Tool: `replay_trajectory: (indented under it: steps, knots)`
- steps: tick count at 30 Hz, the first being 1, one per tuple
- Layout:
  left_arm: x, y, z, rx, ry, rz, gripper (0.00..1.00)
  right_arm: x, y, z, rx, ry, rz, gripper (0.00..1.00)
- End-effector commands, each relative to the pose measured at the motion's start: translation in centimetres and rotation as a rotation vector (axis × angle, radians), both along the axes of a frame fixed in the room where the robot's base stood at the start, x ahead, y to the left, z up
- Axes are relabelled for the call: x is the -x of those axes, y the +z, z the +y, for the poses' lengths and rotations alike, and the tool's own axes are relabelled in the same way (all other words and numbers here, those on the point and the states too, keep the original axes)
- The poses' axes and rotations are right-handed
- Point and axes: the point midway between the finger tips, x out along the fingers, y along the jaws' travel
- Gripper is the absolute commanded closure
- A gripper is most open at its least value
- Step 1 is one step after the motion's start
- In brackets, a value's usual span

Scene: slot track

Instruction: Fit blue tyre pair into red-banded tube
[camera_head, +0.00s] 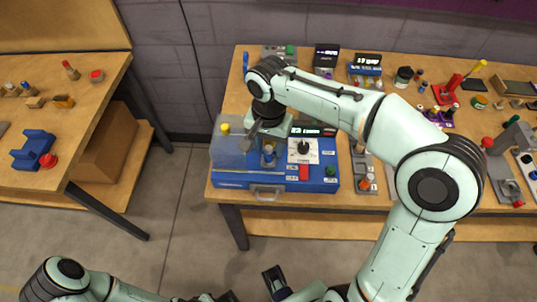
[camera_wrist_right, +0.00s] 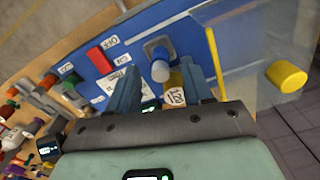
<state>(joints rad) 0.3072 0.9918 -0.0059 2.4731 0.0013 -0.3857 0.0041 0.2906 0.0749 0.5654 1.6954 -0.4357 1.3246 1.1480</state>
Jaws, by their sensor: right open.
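I cannot pick out a blue tyre pair or a red-banded tube with certainty. My right gripper (camera_head: 264,143) is over the blue box (camera_head: 232,182) at the left end of the long table. In the right wrist view my right gripper (camera_wrist_right: 163,88) is open, its two fingers apart. A blue-grey round-topped peg (camera_wrist_right: 161,68) stands on a square plate on the blue panel, beyond and between the fingertips. No contact with it shows. At the bottom of the head view, dark jaw-like parts (camera_head: 275,283) may be my left gripper; their opening is unclear.
A clear cover with a yellow knob (camera_wrist_right: 286,76) is beside the gripper. A red switch (camera_wrist_right: 99,60) and a joystick (camera_head: 303,149) are on the box. Many small parts crowd the table to the right. A second table (camera_head: 95,110) stands left, across bare floor.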

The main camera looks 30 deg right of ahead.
Motion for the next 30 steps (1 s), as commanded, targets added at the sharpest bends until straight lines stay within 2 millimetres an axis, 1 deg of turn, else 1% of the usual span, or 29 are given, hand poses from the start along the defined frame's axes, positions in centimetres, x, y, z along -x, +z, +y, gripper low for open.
replay_trajectory:
  steps: [6, 7, 8, 9, 11, 12, 23, 26, 30]
  knots:
    - [0.0, 0.0, 0.0, 0.0, 0.0, 0.0, 1.0, 0.0, -0.1, 0.0, -0.001, 0.0, -0.002, 0.5]
    - [0.0, 0.0, 0.0, 0.0, 0.0, 0.0, 1.0, 0.0, -0.1, 0.0, 0.0, 0.0, -0.001, 0.53]
    - [0.0, 0.0, 0.0, 0.0, 0.0, 0.0, 1.0, 0.0, -0.1, 0.0, -0.001, 0.0, -0.001, 0.63]
    - [0.0, 0.0, 0.0, 0.0, 0.0, 0.0, 1.0, 0.0, -0.1, 0.0, -0.001, 0.0, -0.001, 0.76]
    - [0.0, 0.0, 0.0, 0.0, 0.0, 0.0, 1.0, 0.0, -0.1, 0.0, -0.001, 0.0, -0.001, 0.95]
    - [0.0, 0.0, 0.0, 0.0, 0.0, 0.0, 1.0, 0.0, -0.1, 0.0, -0.001, 0.0, -0.001, 1.0]
    - [0.0, 0.1, 0.0, 0.0, 0.0, 0.0, 1.0, 0.0, 0.2, 0.0, -0.001, 0.0, -0.002, 1.0]
    - [-0.1, 0.2, 0.0, 0.0, 0.0, -0.001, 1.0, -0.1, 0.9, 0.1, -0.001, 0.0, -0.003, 1.0]
    - [-0.2, 0.7, 0.0, 0.0, 0.0, -0.002, 1.0, -0.1, 3.0, 0.1, -0.002, 0.0, -0.005, 1.0]
